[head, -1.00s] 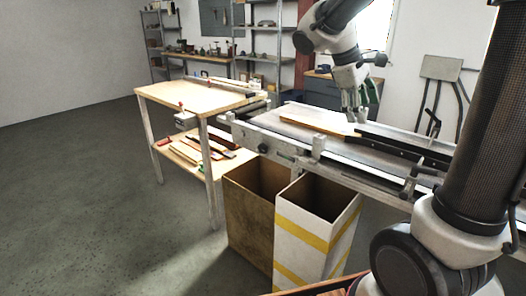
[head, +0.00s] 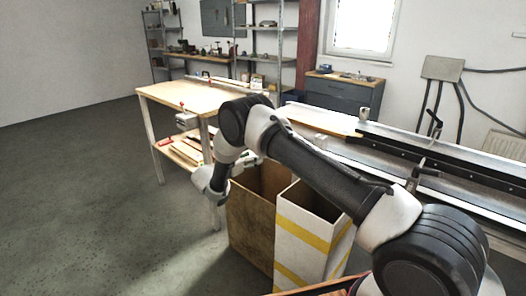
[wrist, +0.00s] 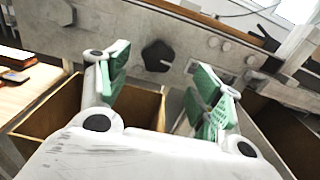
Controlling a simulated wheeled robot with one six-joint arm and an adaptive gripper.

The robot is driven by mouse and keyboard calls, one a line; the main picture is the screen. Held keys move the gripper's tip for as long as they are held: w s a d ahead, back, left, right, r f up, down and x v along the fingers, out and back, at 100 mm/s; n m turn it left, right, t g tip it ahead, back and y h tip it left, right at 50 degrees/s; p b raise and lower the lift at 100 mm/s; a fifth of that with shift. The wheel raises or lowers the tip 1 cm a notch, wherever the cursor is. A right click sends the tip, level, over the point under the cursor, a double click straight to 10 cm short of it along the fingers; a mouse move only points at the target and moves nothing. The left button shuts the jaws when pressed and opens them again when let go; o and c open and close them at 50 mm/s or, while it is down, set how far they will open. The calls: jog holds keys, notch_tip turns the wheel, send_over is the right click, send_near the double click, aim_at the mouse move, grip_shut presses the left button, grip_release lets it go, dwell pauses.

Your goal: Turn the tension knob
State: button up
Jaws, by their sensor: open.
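The tension knob (wrist: 157,56) is a dark, lobed knob on the pale side plate of the conveyor (wrist: 195,28), seen in the wrist view. My gripper (wrist: 160,72) is open, with green-padded fingers on the left and right of the knob in the picture. The knob shows between the fingers and beyond them, and I see no contact.
A brown bin (head: 250,215) and a white bin with yellow stripes (head: 312,235) stand open below the conveyor. A wooden worktable (head: 185,97) stands to the left. Black rails (head: 440,160) run along the belt. The floor at left is clear.

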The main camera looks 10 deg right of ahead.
jog(key=shift+f+x, duration=0.1)
jog(key=shift+x, duration=1.75)
jog(key=shift+f+x, duration=0.15)
jog(key=shift+x, duration=1.75)
jog(key=shift+w, duration=0.15)
jog(key=c, duration=1)
